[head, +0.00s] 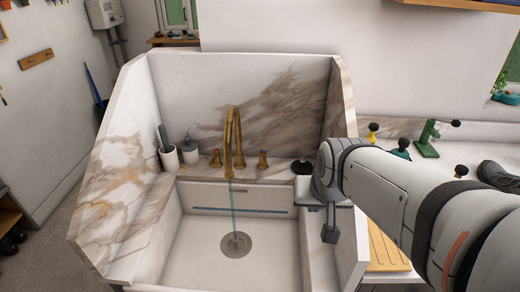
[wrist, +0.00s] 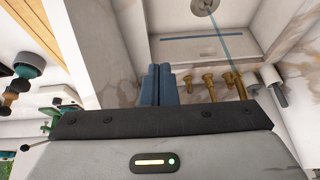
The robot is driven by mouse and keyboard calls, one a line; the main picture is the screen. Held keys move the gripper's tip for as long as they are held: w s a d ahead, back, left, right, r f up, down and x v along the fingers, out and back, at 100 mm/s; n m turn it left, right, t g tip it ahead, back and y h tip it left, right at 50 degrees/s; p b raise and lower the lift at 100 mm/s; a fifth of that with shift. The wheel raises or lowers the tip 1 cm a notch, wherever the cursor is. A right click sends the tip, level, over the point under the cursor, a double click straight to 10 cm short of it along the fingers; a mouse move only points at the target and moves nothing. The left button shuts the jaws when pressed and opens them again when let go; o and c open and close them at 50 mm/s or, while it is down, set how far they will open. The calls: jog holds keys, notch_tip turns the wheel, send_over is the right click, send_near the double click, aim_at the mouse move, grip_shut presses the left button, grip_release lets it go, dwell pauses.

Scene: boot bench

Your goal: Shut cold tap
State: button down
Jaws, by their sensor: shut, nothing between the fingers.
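The brass tap spout (head: 232,142) stands at the back of the marble sink. A thin blue stream of water falls from it to the drain (head: 236,244). A brass handle stands on each side, left (head: 215,158) and right (head: 263,160); I see no mark telling which is cold. My gripper (head: 330,236) is shut and empty, over the sink's right side, to the right of and nearer than the right handle, touching neither. In the wrist view my dark blue fingers (wrist: 157,74) are together, and several brass tap parts (wrist: 210,86) show to their right.
Marble walls (head: 112,190) enclose the sink's back and sides. A wooden board (head: 388,250) lies right. The basin is clear.

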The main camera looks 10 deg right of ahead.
jog(key=w+d+f+m+t+b, duration=0.2)
jog(key=w+f+m+b, duration=0.25)
jog(key=w, duration=0.35)
jog(key=w+d+f+m+t+b, duration=0.1)
jog(key=w+f+m+t+b, duration=0.25)
jog(key=w+f, duration=0.4)
jog(key=m+t+y+b, duration=0.5)
jog(key=m+t+b, duration=0.3)
jog(key=b, duration=0.3)
send_near(265, 160)
jog(key=w, duration=0.6)
jog(key=shift+d+f, duration=0.1)
jog(key=shift+d, duration=0.1)
